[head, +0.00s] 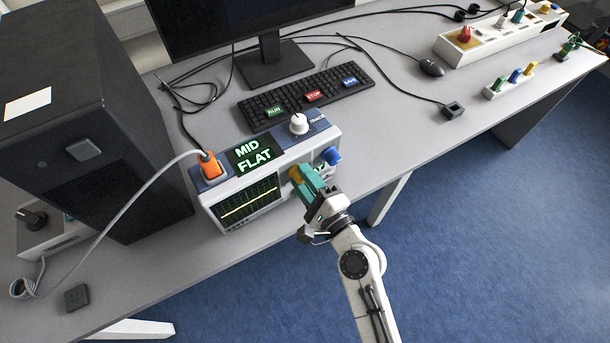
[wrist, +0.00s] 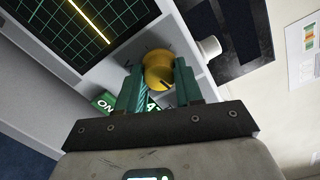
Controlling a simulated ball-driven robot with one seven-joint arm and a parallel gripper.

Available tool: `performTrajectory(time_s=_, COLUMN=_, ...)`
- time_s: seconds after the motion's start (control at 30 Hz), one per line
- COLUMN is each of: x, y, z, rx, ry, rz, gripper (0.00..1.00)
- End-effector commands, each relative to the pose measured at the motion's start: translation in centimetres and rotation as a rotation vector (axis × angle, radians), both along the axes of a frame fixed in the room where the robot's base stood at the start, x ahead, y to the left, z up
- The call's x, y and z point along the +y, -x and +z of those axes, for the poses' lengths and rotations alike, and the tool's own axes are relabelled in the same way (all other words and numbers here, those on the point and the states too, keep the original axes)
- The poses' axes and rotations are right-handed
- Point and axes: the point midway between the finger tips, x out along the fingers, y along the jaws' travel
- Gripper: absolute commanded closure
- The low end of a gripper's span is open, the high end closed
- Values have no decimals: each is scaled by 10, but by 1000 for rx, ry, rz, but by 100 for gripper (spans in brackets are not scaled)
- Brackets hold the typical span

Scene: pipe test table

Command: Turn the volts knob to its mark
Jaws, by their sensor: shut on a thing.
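The yellow knob (wrist: 158,72) sits on the front panel of the oscilloscope-like instrument, beside its screen. A letter that looks like V shows on the panel near it; I take it for the volts knob. My gripper (wrist: 157,82) has its teal fingers on both sides of the yellow knob and is shut on it. In the head view my gripper (head: 305,182) covers much of the panel, and a bit of the yellow knob (head: 295,174) shows at its left. The instrument (head: 205,187) has a screen (head: 248,203) with a flat yellow trace. I cannot make out the knob's mark.
A blue knob (head: 331,155) is right of my gripper. A white knob (head: 299,123) and a "MID FLAT" display (head: 254,155) are on top. An orange plug (head: 210,165) with a grey cable is at the left.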

Motion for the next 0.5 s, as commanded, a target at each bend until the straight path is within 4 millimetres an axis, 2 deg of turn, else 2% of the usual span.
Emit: performTrajectory(time_s=0.5, x=-1, y=0, z=-2, rx=120, ry=-148, rz=-3, gripper=95)
